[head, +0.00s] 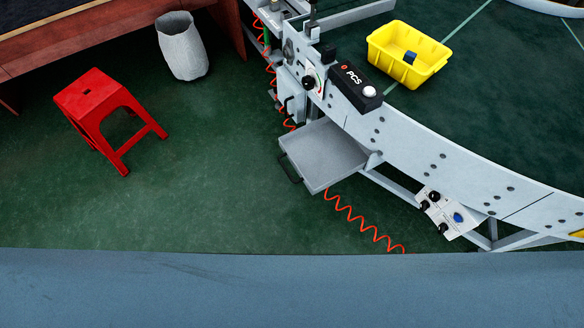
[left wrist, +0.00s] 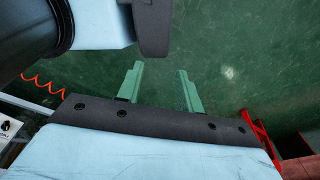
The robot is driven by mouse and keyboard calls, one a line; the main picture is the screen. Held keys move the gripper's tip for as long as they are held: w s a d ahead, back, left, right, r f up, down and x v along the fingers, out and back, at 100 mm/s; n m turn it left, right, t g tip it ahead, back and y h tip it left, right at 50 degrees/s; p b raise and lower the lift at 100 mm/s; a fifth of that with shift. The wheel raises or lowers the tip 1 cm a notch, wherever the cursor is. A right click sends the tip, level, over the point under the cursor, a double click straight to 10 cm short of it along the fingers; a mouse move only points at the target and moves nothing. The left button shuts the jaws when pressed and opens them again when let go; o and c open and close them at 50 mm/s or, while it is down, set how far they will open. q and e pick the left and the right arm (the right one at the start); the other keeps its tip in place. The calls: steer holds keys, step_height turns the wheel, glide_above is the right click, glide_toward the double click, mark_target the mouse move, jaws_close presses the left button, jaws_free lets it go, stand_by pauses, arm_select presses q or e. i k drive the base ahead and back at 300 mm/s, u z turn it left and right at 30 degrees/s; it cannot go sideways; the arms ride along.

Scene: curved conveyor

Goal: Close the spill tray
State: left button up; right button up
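The spill tray (head: 325,152) is a flat grey tray under the curved conveyor's side in the head view. It sticks out from the conveyor frame towards the lower left, so it is pulled out. A dark handle (head: 290,168) is on its outer left edge. My left gripper (left wrist: 160,72) shows in the left wrist view with its two green fingers apart and nothing between them, above the green floor. It is away from the tray, which I cannot make out in that view. Neither gripper shows in the head view.
A coiled orange hose (head: 350,217) runs below the tray. A red stool (head: 95,100) and grey basket (head: 183,50) stand left. Floor between is clear.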

mark_target(322, 155)
steer(key=u, duration=0.25)
steer(key=k, duration=0.3)
steer(key=u, duration=2.05)
steer(key=i, duration=0.15)
steer(key=z, duration=1.9)
steer(key=i, duration=1.1)
steer(key=z, duration=1.15)
